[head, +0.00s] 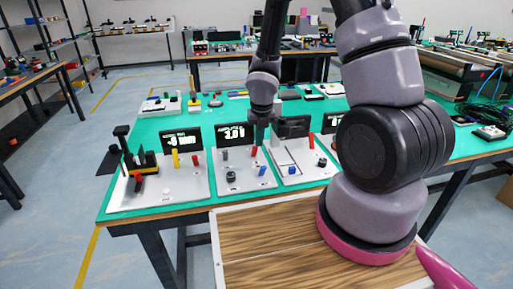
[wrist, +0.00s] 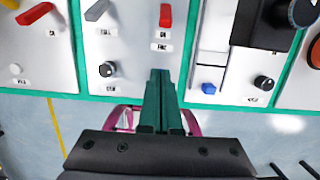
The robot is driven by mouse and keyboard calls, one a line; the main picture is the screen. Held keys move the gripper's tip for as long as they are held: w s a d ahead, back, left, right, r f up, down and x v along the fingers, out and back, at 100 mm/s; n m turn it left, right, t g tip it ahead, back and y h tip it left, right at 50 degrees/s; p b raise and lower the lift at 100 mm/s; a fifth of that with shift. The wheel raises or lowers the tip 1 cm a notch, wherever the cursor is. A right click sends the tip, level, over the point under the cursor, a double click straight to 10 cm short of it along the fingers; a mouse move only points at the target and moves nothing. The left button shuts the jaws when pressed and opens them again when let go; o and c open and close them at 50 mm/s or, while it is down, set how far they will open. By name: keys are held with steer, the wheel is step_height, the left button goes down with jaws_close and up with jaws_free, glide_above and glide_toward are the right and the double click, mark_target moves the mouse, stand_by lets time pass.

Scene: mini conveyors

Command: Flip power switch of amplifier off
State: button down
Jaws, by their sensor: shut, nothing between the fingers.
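Several white control panels stand in a row on the green table; I cannot read which is the amplifier. The middle panel (head: 243,184) has a display (head: 234,134) with lit digits. It carries a red lever (head: 254,152), a grey lever (head: 225,155), a black knob (head: 230,176) and a blue control (head: 262,171). In the wrist view, the red lever (wrist: 165,15), grey lever (wrist: 97,10) and knob (wrist: 107,69) show; the blue control is hidden behind my gripper. My gripper (wrist: 160,75) is shut and empty, over this panel's right side, below the red lever in the picture.
The right panel (wrist: 233,72) has a black box (wrist: 262,22), a blue control (wrist: 208,88) and a knob (wrist: 263,83). The left panel (head: 180,190) has a yellow and a red lever. Small items stand farther back on the table. Open floor lies to the left.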

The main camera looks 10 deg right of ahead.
mark_target(254, 151)
steer(key=f, duration=0.3)
steer(key=w+f, duration=0.1)
steer(key=f, duration=0.6)
steer(key=shift+w, duration=0.4)
steer(key=shift+w+r, duration=0.7)
steer(key=shift+w, duration=0.2)
steer(key=shift+w+r, duration=0.5)
steer(key=shift+w, duration=0.35)
